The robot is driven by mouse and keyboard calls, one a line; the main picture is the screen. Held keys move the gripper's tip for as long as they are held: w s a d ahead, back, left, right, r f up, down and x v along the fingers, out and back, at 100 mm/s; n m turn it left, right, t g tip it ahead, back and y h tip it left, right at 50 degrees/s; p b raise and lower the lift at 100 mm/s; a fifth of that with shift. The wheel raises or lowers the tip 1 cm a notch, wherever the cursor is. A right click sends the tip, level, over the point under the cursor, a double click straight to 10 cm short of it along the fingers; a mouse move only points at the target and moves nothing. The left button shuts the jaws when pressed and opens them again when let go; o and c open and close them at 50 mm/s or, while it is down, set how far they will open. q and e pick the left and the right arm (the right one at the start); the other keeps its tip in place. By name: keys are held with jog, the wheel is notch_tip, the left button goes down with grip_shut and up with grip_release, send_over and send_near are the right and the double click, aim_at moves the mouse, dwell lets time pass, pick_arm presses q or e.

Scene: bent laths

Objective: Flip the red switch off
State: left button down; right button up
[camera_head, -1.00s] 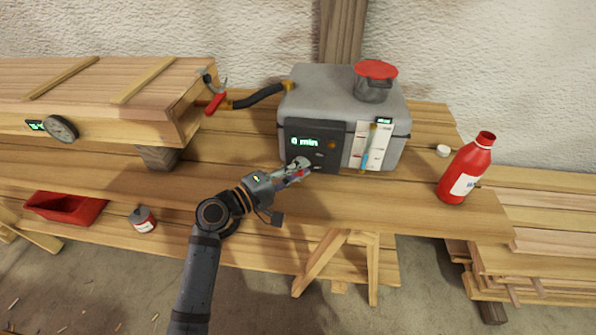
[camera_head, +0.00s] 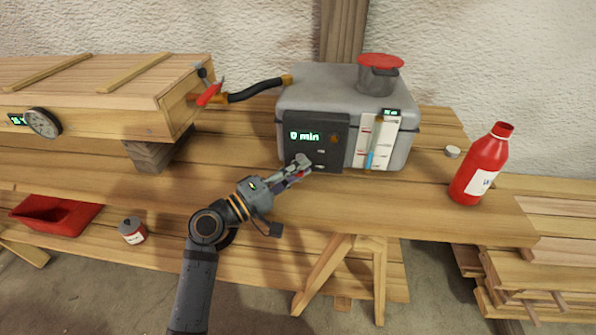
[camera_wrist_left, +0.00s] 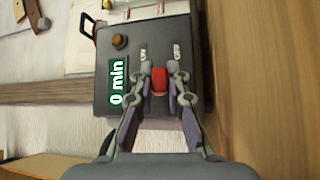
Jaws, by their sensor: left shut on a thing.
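The red switch (camera_wrist_left: 160,80) is a small red piece on the dark control panel (camera_wrist_left: 112,35) of the grey steam box (camera_head: 298,97), which stands on the wooden bench. In the wrist view it sits between my left fingertips (camera_wrist_left: 160,72), with small pale labels just beyond it on either side; which way it leans I cannot tell. In the head view my left gripper (camera_head: 303,164) reaches the lower edge of the panel and largely hides the switch. It is shut on the switch. The panel's green display (camera_head: 305,136) reads "0 min". My right gripper is not in view.
A red-lidded pot (camera_head: 380,75) sits on the box. A black hose (camera_head: 258,92) runs to a red-handled valve (camera_head: 208,95) on a long wooden chest (camera_head: 90,95). A red bottle (camera_head: 482,165) and white cap (camera_head: 452,152) stand at right. The bench edge lies below my gripper.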

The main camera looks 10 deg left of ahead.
pick_arm(q)
jog(key=c, duration=1.3)
grip_release()
jog(key=shift+v, duration=3.8)
